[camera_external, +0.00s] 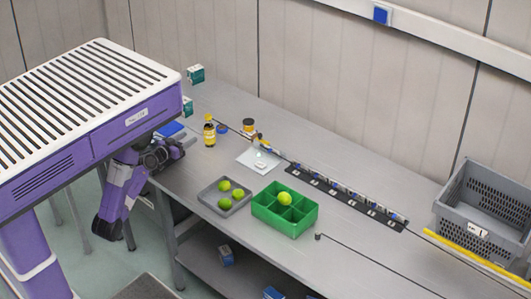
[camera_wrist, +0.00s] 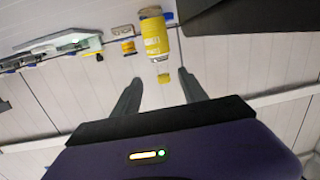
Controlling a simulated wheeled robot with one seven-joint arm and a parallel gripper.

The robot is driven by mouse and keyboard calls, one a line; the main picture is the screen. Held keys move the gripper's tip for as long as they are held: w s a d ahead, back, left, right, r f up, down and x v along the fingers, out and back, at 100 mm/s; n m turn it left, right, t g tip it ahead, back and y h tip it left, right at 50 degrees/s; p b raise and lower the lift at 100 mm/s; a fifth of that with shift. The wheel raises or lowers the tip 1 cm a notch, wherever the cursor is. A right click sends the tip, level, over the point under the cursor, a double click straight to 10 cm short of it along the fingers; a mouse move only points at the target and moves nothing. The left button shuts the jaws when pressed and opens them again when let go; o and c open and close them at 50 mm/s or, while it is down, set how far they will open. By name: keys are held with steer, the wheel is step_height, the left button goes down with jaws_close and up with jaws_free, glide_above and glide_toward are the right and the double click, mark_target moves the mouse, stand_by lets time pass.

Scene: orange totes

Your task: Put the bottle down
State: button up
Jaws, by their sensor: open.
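Right of the bottle are a small jar (camera_external: 249,126) and a white scale-like plate (camera_external: 247,160). Nearer are a grey tray (camera_external: 238,206) with limes and a green divided box (camera_external: 284,225) with a yellow fruit. A black rack (camera_external: 335,196) and grey crate (camera_external: 462,220) lie right.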

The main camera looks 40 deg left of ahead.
steer(key=shift+g+y, duration=0.4)
steer(key=shift+g, duration=0.4)
steer(key=s+d+f, duration=0.1)
steer(key=s+f, duration=0.1)
steer(key=s+d+f, duration=0.1)
steer(key=s+f, duration=0.1)
steer(key=s, duration=0.1)
steer(key=s+d+f, duration=0.1)
steer(key=s+f, duration=0.1)
steer(key=s, duration=0.1)
steer(key=shift+d, duration=0.25)
steer(key=shift+m+g+h, duration=0.3)
steer(key=shift+m+h, duration=0.2)
steer(key=shift+h, duration=0.3)
steer(key=s+d, duration=0.2)
steer(key=s, duration=0.1)
steer(key=s+d, duration=0.2)
steer(key=s, duration=0.1)
steer(key=s+d, duration=0.2)
steer(key=s, duration=0.1)
steer(key=shift+s+d+f, duration=0.35)
steer(key=shift+s, duration=0.05)
